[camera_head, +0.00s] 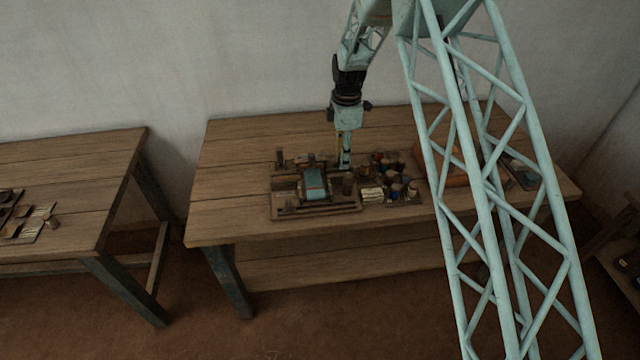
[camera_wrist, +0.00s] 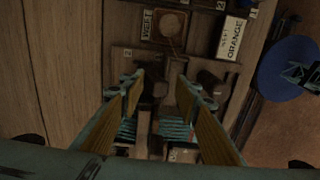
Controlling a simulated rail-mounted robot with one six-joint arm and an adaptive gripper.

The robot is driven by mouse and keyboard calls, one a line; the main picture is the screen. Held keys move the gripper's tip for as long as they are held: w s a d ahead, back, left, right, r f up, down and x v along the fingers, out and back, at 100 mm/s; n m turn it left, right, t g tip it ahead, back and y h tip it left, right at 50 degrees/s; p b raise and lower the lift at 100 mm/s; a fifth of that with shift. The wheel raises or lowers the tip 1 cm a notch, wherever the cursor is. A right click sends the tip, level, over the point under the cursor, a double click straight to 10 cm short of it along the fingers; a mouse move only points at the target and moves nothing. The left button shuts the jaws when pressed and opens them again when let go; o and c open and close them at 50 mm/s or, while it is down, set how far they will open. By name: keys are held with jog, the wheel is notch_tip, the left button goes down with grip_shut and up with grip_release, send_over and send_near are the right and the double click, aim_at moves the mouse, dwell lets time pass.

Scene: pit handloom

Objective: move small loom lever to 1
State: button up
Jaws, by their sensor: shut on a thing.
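The small loom (camera_head: 315,190), with a teal cloth on it, stands on the wooden table in the head view. Its striped teal cloth (camera_wrist: 174,130) shows between my fingers in the wrist view. My gripper (camera_head: 345,165) points down at the loom's back right side. In the wrist view my gripper (camera_wrist: 160,88) has its two fingers apart, around a small dark piece that looks like the small loom lever (camera_wrist: 150,88). The lever is dim and partly hidden, so its exact position against the number marks cannot be read.
A tray of several small spools (camera_head: 400,190) lies right of the loom. A white label reading ORANGE (camera_wrist: 233,38) and a blue disc (camera_wrist: 287,67) show at the right of the wrist view. The table's left part (camera_head: 235,175) is clear. Another table (camera_head: 75,180) stands left.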

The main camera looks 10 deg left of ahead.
jog(key=shift+o, duration=0.7)
jog(key=shift+s+d+f, duration=0.1)
jog(key=shift+s+f, duration=0.2)
jog(key=shift+r, duration=0.15)
jog(key=shift+w+r, duration=0.15)
jog(key=shift+r, duration=0.35)
jog(key=shift+w+r+p, duration=0.15)
jog(key=shift+r+p, duration=0.65)
jog(key=shift+r, duration=2.1)
